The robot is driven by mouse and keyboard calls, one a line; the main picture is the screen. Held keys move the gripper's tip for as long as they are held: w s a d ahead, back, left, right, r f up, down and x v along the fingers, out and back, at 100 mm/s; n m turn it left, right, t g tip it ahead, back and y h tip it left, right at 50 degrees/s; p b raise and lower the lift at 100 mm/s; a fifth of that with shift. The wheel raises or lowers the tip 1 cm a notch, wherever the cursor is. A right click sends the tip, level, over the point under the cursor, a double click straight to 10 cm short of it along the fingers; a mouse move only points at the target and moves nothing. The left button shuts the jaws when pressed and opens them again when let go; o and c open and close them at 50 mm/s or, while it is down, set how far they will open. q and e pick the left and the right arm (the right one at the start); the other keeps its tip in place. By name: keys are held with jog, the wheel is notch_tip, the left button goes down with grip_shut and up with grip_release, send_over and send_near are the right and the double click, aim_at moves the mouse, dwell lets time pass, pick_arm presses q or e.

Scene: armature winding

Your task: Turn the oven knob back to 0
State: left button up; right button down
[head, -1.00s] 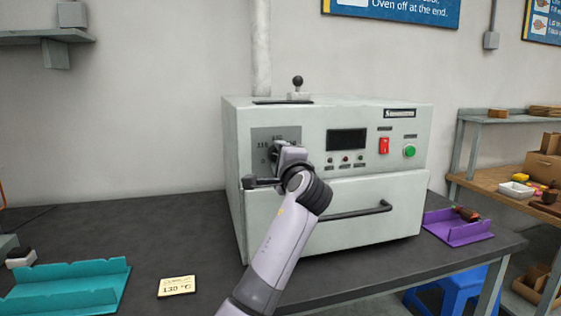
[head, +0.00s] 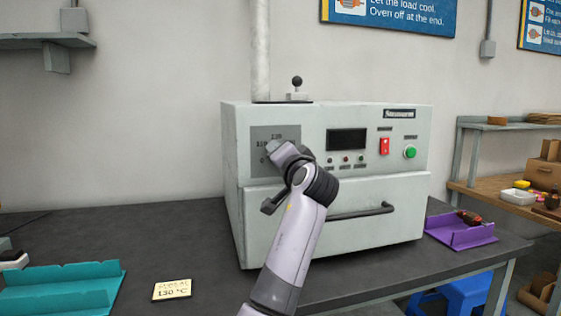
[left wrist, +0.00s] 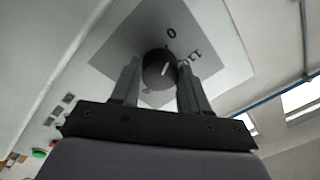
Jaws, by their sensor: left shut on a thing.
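The oven (head: 300,222) is a pale grey box on the dark bench. Its dial plate (head: 262,132) is at the upper left of the front, with the marks partly covered by my left gripper (head: 280,153). In the left wrist view the dark round knob (left wrist: 157,72) sits between the two fingers of my left gripper (left wrist: 157,80), which is shut on it. In the head view the knob is hidden behind the gripper. My right gripper is not in view.
A drawer handle (head: 362,212) juts out to the right of my arm. A red switch (head: 384,146) and green button (head: 410,152) are on the front. A teal tray (head: 62,290), a 130 °C card (head: 172,290) and a purple tray (head: 460,236) lie on the bench.

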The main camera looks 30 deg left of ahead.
pick_arm(q)
jog(key=shift+f+n, duration=0.1)
jog(key=shift+n, duration=0.3)
jog(key=o, duration=1.1)
jog(key=shift+c, duration=0.2)
jog(key=b+v, duration=0.1)
jog(key=v, duration=0.6)
jog(key=shift+d, duration=0.1)
